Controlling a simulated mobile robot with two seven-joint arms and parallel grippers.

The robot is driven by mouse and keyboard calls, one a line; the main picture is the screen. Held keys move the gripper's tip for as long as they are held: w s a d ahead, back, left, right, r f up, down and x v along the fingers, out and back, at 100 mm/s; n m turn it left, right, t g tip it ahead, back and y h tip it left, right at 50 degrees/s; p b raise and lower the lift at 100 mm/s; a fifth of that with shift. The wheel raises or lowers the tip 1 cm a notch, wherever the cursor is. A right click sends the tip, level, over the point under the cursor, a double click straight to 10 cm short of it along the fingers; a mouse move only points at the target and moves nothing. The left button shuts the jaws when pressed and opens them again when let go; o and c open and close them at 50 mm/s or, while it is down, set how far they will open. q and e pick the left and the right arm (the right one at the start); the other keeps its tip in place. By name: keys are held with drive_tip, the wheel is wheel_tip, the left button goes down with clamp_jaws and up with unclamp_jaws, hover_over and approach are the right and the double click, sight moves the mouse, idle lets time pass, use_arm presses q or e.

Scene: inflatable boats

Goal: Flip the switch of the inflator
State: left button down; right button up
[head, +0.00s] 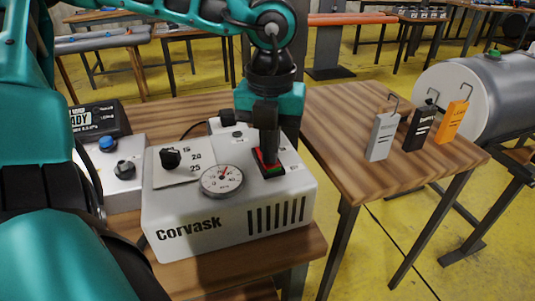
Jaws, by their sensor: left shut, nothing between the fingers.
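The inflator (200,236) is a white box marked "Corvask" on a wooden table. Its top carries a black knob with numbers and a round gauge (222,180). The switch (273,171) is a rocker in a black frame at the top right, with red and green parts showing. My left gripper (268,160) points straight down, shut and empty, with its fingertips at the switch and covering part of it. I cannot tell whether they touch or press it. My right gripper is not in view.
A white unit with blue and black knobs (124,170) stands left of the inflator. On the right table are grey (382,137), black (419,128) and orange (452,121) hooked tags. A grey cylinder (490,95) lies beyond. Yellow floor shows between the tables.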

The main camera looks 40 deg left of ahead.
use_arm(q)
drive_tip(key=shift+r, duration=0.3)
drive_tip(key=shift+r+p, duration=0.95)
drive_tip(key=shift+r, duration=0.45)
wheel_tip(320, 180, up, 2)
drive_tip(key=shift+p, duration=0.5)
drive_tip(key=shift+r+p, duration=0.3)
drive_tip(key=shift+r, duration=0.45)
